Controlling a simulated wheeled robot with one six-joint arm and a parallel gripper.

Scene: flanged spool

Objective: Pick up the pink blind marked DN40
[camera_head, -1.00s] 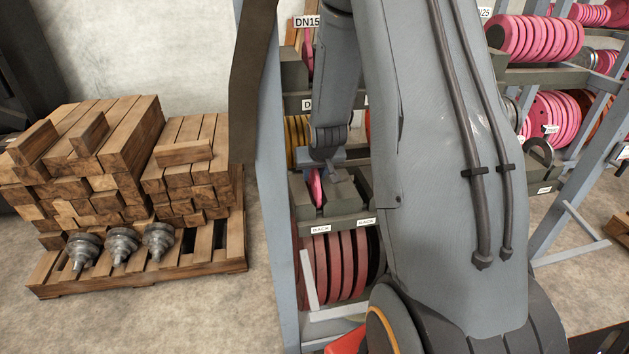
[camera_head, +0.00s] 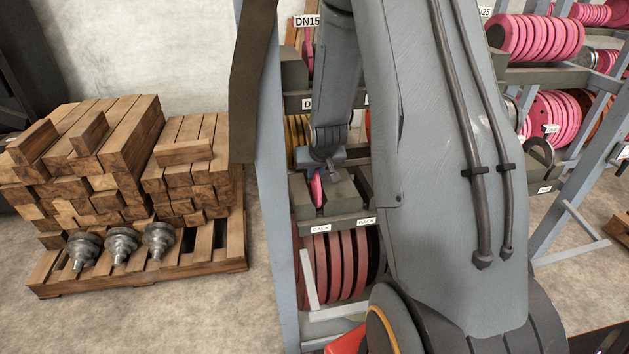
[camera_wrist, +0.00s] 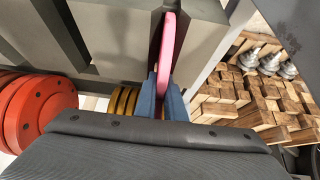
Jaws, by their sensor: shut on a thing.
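A thin pink blind (camera_wrist: 168,45) stands on edge in a slot between grey blocks in the wrist view. My gripper (camera_wrist: 163,92) has its blue fingers on both sides of the blind's near edge and is shut on it. In the head view the pink blind (camera_head: 317,190) shows as a narrow strip in the grey holder, just below my gripper (camera_head: 322,165). I cannot read a DN40 mark on it. My own arm hides much of the rack.
Orange-red discs (camera_wrist: 35,110) and yellow discs (camera_wrist: 123,100) are close by on the rack. A grey rack post (camera_head: 268,200) stands left of the holder. Larger red discs (camera_head: 335,265) sit below. Stacked timber (camera_head: 100,160) lies farther left.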

